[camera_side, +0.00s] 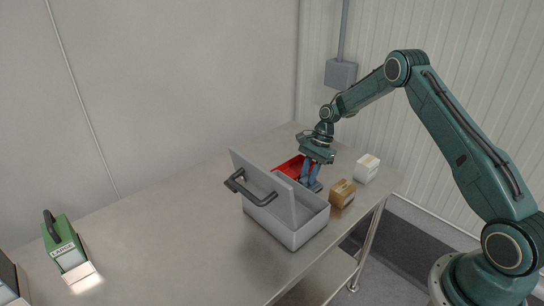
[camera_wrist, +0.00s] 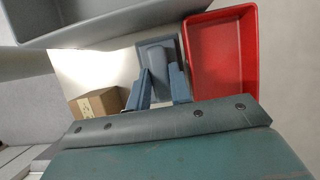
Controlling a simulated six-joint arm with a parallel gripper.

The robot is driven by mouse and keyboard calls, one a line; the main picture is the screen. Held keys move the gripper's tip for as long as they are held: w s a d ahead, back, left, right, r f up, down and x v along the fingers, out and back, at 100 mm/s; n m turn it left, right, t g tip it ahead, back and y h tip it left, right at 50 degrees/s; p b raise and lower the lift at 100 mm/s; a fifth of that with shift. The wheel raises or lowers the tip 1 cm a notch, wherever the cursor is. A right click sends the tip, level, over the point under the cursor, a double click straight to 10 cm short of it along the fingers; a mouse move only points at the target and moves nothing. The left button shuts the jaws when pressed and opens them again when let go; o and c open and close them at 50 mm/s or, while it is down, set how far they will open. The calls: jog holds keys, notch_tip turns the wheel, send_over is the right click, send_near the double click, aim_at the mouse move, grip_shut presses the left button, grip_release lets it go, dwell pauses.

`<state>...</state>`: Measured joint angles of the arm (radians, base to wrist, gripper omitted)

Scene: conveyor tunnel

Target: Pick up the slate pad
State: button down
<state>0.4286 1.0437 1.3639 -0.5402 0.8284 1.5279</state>
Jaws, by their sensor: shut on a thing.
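The slate pad (camera_wrist: 157,60) is a blue-grey square piece with a raised rounded grip, seen in the wrist view between my fingertips. My gripper (camera_wrist: 160,78) is shut on its raised part, one blue finger on each side. In the side view my gripper (camera_side: 311,178) points down between the grey lidded box and the brown carton, and a bit of the slate pad (camera_side: 316,187) shows at the fingertips. I cannot tell whether the pad touches the table.
A red tray (camera_wrist: 250,55) is close on one side of the pad. A grey box (camera_side: 295,236) with its lid raised, a brown carton (camera_side: 342,193) and a white carton (camera_side: 367,168) stand nearby. A green device (camera_side: 64,243) is at far left; the table between is clear.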

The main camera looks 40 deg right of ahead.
jog(key=shift+r, duration=0.2)
notch_tip(320, 180, up, 20)
jog(key=shift+f, duration=0.15)
dwell(0.6)
dwell(0.5)
jog(key=c, duration=1.9)
grip_release()
jog(key=shift+c, duration=1.2)
jog(key=s+d+f, duration=0.6)
jog(key=s+d, duration=0.1)
jog(key=s, duration=0.4)
jog(key=shift+d+f, duration=0.3)
jog(key=shift+d, duration=0.1)
